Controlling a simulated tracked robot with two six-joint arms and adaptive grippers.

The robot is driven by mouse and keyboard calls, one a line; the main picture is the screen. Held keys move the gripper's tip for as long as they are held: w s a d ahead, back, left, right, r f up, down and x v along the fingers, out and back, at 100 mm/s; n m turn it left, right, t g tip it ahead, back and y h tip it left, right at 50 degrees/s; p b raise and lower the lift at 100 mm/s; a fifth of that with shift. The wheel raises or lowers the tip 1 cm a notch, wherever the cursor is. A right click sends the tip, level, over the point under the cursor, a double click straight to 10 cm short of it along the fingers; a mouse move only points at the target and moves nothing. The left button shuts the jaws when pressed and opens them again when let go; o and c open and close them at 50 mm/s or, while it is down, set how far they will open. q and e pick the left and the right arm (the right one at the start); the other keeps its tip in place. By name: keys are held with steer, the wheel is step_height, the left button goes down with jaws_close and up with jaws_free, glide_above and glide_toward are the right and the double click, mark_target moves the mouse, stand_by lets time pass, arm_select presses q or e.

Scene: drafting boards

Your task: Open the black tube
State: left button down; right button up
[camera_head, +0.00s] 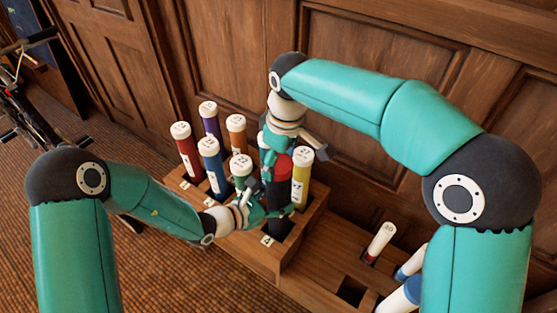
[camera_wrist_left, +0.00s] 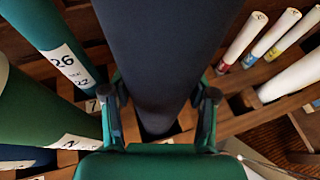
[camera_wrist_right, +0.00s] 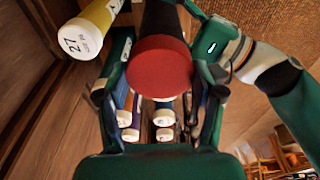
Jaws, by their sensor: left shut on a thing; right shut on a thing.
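The black tube (camera_head: 279,196) with a red cap (camera_head: 285,166) stands roughly upright at the front right of the wooden rack, its lower end at a dark slot. My left gripper (camera_head: 268,208) is shut around the tube's body; in the left wrist view the tube (camera_wrist_left: 160,60) fills the space between the fingers (camera_wrist_left: 160,100). My right gripper (camera_head: 281,152) comes from above and is shut on the red cap. In the right wrist view the cap's round top (camera_wrist_right: 158,82) lies between its fingers. The cap seems still against the tube; the joint is partly hidden.
The wooden rack (camera_head: 247,256) holds other tubes close by: yellow (camera_head: 301,182), green (camera_head: 241,168), blue, red, purple and orange. A lower rack at right holds white tubes (camera_head: 381,240). A panelled wall stands behind.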

mark_target(279, 163)
steer(key=shift+r, duration=0.2)
steer(key=shift+r, duration=0.9)
steer(key=shift+r, duration=2)
arm_select(q)
steer(key=shift+c, duration=1.2)
jaws_free()
